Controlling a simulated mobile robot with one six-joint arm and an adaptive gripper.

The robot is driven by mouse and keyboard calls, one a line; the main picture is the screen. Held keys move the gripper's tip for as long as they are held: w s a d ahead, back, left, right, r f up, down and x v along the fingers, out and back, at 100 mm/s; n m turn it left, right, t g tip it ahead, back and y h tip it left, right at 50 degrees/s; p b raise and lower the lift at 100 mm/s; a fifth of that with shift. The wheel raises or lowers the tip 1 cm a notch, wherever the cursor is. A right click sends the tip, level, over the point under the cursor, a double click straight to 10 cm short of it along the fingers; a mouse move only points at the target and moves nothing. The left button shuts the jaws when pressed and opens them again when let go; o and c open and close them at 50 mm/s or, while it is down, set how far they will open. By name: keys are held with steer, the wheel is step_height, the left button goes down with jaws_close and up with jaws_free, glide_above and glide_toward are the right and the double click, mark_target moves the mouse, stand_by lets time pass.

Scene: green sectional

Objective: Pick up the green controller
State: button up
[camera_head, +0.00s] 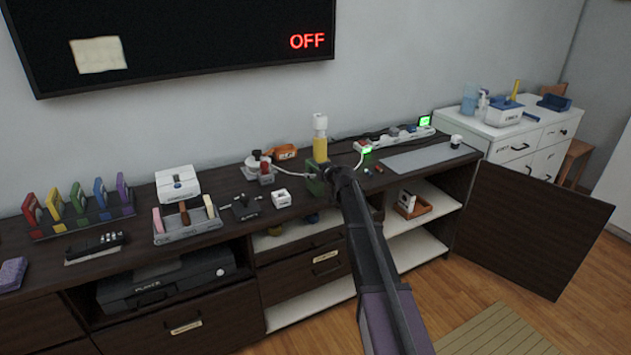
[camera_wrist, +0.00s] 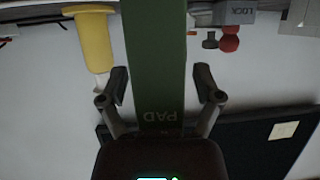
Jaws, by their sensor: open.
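A green block marked "PAD" (camera_wrist: 154,45), the only green thing that fits the controller, runs down the middle of the wrist view. My gripper (camera_wrist: 161,84) is open, with one finger on each side of the block and a visible gap to each. I cannot tell how deep the block lies between the fingers.
A yellow bottle with a pale top (camera_head: 320,148) stands close behind the green block; it also shows in the wrist view (camera_wrist: 93,40). A white cube (camera_head: 281,198) and a black device (camera_head: 243,208) lie left. A grey mat (camera_head: 430,157) lies right. A cabinet door (camera_head: 530,230) hangs open.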

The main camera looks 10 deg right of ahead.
mark_target(313, 162)
stand_by(0.5)
jaws_close()
steer(key=shift+r, duration=0.2)
step_height(313, 162, up, 2)
steer(key=p, duration=0.2)
steer(key=shift+r+p, duration=0.1)
steer(key=shift+p, duration=0.2)
steer(key=shift+r+p, duration=0.8)
steer(key=shift+p, duration=0.05)
steer(key=s+d, duration=0.4)
steer(key=d, duration=0.3)
steer(key=s+d, duration=0.3)
steer(key=d, duration=0.4)
steer(key=shift+s+r+p, duration=0.4)
steer(key=shift+s, duration=0.1)
